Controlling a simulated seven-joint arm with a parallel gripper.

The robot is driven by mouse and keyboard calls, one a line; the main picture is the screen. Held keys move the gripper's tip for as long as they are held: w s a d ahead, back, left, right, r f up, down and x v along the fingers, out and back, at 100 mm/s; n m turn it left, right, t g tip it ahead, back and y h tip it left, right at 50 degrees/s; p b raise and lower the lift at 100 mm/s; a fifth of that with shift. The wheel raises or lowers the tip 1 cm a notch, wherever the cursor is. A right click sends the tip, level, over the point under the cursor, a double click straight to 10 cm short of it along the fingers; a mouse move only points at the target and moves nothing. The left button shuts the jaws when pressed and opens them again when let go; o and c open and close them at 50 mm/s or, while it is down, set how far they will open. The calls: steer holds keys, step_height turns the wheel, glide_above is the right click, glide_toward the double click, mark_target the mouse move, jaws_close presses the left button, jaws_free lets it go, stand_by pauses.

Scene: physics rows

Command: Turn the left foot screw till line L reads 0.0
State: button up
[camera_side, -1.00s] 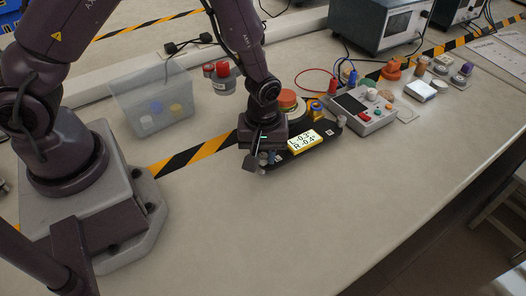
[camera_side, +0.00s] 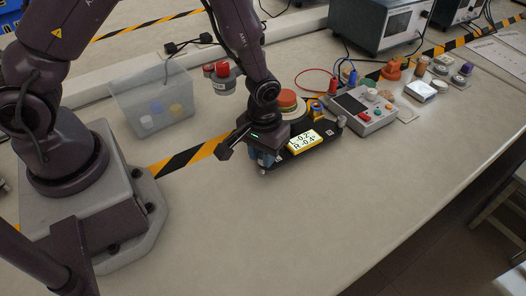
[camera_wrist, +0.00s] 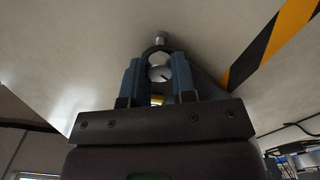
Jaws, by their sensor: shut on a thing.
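A dark levelling plate (camera_side: 323,141) lies on the bench and carries a yellow display (camera_side: 304,142). Its line L reads about -0.2° and its line R reads -0.4°. My gripper (camera_side: 264,160) is over the plate's left end, pointing down. In the wrist view my gripper (camera_wrist: 160,76) has its two blue fingers shut on the left foot screw (camera_wrist: 160,73), a round pale metal knob with a dark mark. In the side view the gripper hides this screw. Another screw knob (camera_side: 341,120) stands at the plate's right end.
A clear bin (camera_side: 152,105) stands at the left, near two red-topped grey containers (camera_side: 221,77). The bench in front is clear.

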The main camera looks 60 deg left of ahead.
steer(key=m, duration=0.4)
steer(key=shift+m, duration=2.2)
steer(key=o, duration=0.9)
steer(key=shift+o, duration=0.2)
steer(key=shift+r, duration=0.1)
step_height(320, 180, up, 13)
